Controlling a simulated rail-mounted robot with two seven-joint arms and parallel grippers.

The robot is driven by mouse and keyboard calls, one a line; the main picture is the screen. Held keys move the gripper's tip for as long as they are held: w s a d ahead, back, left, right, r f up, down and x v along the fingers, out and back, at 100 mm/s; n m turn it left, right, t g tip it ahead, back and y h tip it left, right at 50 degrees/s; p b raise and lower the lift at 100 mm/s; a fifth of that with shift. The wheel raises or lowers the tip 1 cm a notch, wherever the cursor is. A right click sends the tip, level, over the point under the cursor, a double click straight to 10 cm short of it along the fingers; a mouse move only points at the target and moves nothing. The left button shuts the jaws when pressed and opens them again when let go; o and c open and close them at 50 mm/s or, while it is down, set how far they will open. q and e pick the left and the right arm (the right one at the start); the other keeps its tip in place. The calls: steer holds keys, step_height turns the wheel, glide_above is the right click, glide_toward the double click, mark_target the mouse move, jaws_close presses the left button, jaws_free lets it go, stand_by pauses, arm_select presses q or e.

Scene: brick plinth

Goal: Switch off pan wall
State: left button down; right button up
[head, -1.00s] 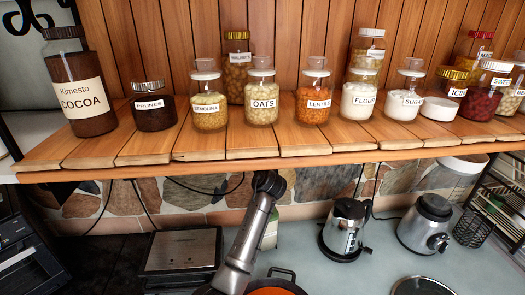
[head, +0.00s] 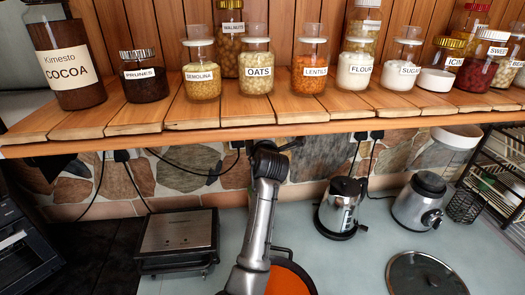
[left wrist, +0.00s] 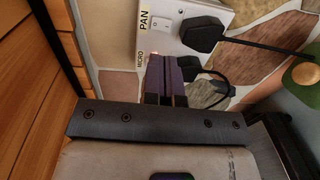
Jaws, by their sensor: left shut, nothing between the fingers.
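In the left wrist view a white wall socket panel (left wrist: 178,12) carries a yellow PAN label (left wrist: 145,20) and a MICRO label (left wrist: 141,55). A white rocker switch (left wrist: 161,23) sits beside the PAN label, with a black plug (left wrist: 204,33) next to it. My left gripper (left wrist: 165,58) is shut and empty, its dark fingers at the lower part of the panel by the MICRO label. A small red glow shows at the fingertips. I cannot tell whether they touch. In the head view my left gripper (head: 292,144) is under the shelf, partly hidden. My right gripper is not in view.
A wooden shelf (head: 200,140) with several labelled jars overhangs the arm closely. Below are a contact grill (head: 178,232), an orange pan (head: 288,280), a kettle (head: 341,207) and a blender base (head: 419,200). Black cords hang along the stone wall.

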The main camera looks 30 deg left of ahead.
arm_select(q)
steer(key=b+v, duration=0.1)
steer(key=v, duration=0.6)
steer(key=shift+r, duration=0.25)
stand_by(0.3)
